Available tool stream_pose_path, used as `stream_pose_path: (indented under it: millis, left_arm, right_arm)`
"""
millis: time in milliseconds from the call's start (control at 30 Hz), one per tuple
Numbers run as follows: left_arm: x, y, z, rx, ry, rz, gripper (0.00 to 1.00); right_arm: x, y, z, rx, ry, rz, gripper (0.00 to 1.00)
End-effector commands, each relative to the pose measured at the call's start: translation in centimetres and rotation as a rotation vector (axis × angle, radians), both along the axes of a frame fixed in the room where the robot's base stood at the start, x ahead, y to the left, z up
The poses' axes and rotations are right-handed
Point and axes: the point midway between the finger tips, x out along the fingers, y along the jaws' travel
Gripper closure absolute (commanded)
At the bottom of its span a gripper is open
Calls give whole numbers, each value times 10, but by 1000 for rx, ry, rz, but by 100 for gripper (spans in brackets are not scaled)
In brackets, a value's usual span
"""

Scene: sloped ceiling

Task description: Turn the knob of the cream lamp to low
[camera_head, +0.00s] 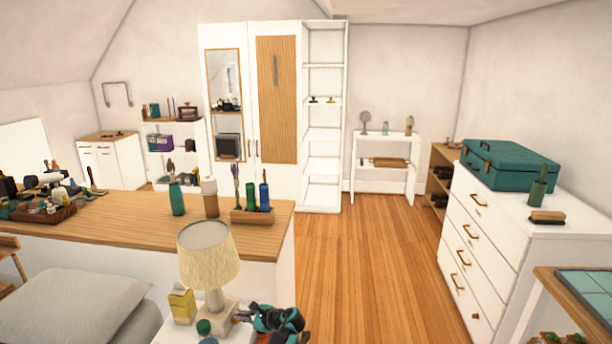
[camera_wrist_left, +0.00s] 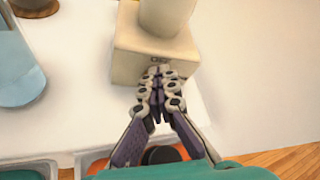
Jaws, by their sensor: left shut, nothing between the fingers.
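The cream lamp (camera_head: 208,256) stands on a white bedside top in the low middle of the head view, with a pleated shade and a square base. In the left wrist view its base (camera_wrist_left: 128,62) and round stem fill the top middle. Small dark marks show on the base's near face. My left gripper (camera_head: 240,317) is at the right side of the base in the head view. In the wrist view its closed fingertips (camera_wrist_left: 158,78) are at that marked face, with nothing held. The knob is hidden or too small to make out; contact and its setting cannot be told. My right gripper is not seen.
A yellow box (camera_head: 182,305) and a green-capped bottle (camera_head: 204,328) stand close left of the lamp. A wooden counter (camera_head: 130,216) with bottles lies behind it. A white dresser (camera_head: 490,240) is at the right. The floor between is clear.

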Motion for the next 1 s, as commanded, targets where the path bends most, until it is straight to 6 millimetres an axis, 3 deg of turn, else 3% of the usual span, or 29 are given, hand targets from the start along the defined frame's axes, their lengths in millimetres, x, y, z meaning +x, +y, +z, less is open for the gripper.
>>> stream_pose_path:
  millis: [667, 1000]
  left_arm:
    - [-2, -2, 7, -2, 0, -1, 100]
    - [-10, -36, 7, -1, 1, -1, 100]
  right_arm:
    - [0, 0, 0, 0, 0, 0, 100]
    - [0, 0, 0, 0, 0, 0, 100]
